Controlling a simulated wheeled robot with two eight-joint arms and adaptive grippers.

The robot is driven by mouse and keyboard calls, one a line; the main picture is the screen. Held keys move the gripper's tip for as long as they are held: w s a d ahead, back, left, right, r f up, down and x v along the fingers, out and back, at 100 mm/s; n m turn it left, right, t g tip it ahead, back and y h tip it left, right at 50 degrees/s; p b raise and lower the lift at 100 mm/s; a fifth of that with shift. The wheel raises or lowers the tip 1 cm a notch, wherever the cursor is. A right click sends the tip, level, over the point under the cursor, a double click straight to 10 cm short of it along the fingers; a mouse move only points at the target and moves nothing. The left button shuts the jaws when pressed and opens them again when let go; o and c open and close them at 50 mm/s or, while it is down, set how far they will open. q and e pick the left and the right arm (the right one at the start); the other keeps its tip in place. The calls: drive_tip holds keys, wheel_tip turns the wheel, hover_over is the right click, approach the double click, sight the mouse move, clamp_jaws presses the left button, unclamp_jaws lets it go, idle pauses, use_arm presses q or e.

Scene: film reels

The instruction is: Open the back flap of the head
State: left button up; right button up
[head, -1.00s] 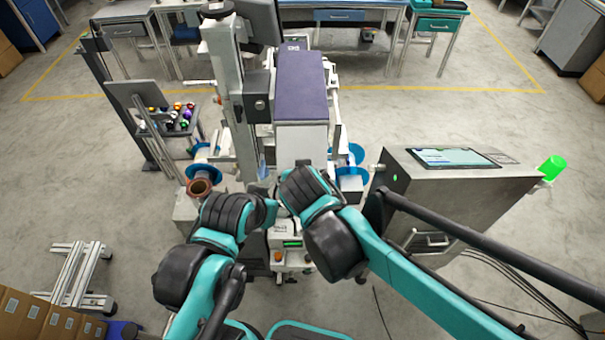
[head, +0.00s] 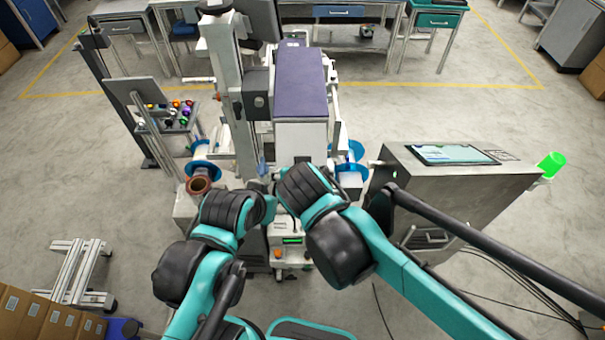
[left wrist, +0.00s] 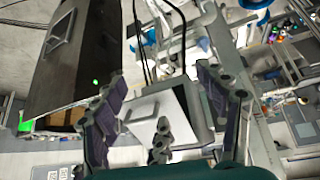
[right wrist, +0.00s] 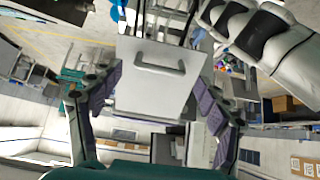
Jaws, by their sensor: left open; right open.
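The machine's head is a tall box with a purple top (head: 301,80) and a pale near face (head: 300,135), in the middle of the head view. The back flap is a light grey panel with a bar handle (right wrist: 155,80), which faces the right wrist camera. My right gripper (right wrist: 160,95) is open, with its fingers to either side of the panel and nothing held. My left gripper (left wrist: 165,95) is open; a pale panel with a handle (left wrist: 150,115) shows between its fingers. Whether any finger touches is unclear. In the head view my wrists hide both gripper tips.
A steel cabinet with a screen (head: 455,154) and a green lamp (head: 551,166) stands to the right. Blue-rimmed reels (head: 350,170) flank the machine. A stand with coloured buttons (head: 175,112) is at the left.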

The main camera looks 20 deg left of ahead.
drive_tip(key=v, duration=0.8)
drive_tip(key=shift+s+r, duration=0.25)
drive_tip(key=s+d+f+m+h+b, duration=0.1)
drive_tip(key=d+f+m+h+b, duration=0.1)
drive_tip(key=d+f+b, duration=1.5)
drive_tip(key=d+f+m, duration=0.1)
drive_tip(key=d+f, duration=1)
drive_tip(key=shift+g, duration=0.4)
drive_tip(key=shift+s+d+f, duration=0.1)
drive_tip(key=shift+f, duration=0.05)
